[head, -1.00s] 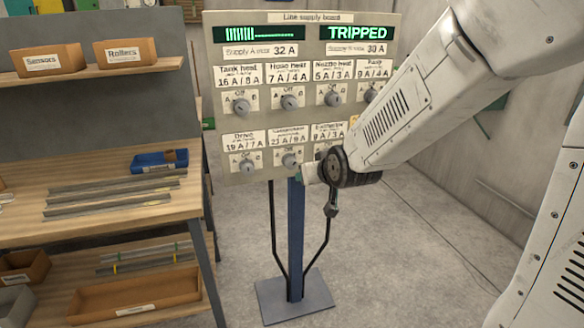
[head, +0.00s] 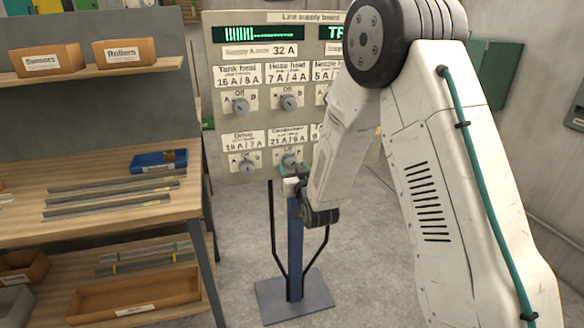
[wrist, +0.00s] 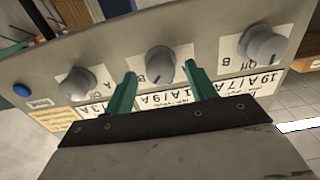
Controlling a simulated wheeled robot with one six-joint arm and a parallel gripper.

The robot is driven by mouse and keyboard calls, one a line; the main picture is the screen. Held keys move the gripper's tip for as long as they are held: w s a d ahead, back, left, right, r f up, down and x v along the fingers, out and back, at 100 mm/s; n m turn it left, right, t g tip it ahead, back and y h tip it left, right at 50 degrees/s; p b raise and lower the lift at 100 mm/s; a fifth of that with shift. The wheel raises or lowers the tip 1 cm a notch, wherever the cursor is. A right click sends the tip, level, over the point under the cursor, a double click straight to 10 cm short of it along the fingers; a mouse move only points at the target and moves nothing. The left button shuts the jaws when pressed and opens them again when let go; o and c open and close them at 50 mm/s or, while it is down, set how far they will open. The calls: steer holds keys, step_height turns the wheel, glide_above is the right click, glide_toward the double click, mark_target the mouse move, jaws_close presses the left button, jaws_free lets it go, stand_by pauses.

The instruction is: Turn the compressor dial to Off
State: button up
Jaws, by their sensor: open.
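The compressor dial (head: 289,160) is a grey knob in the lower row of the line supply board (head: 232,118). In the wrist view, which shows the board upside down, this dial (wrist: 160,60) lies between the two teal fingertips of my gripper (wrist: 160,74). The fingers are open, one on each side of the knob, with gaps visible; I cannot tell their exact depth. A letter B shows beside the knob; its pointer direction is unclear. In the head view my gripper (head: 288,172) is at the board's lower edge, just below the dial.
The drive dial (wrist: 263,45) and another dial (wrist: 77,82) flank it closely. A blue button (wrist: 22,89) sits near the board's edge. My arm covers the board's right side in the head view. A shelf with bins and bars (head: 115,195) stands left.

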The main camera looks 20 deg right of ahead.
steer(key=shift+w, duration=1)
steer(key=c, duration=1)
steer(key=n, duration=0.4)
steer(key=shift+d+n, duration=0.1)
steer(key=shift+n, duration=2.3)
steer(key=o, duration=1)
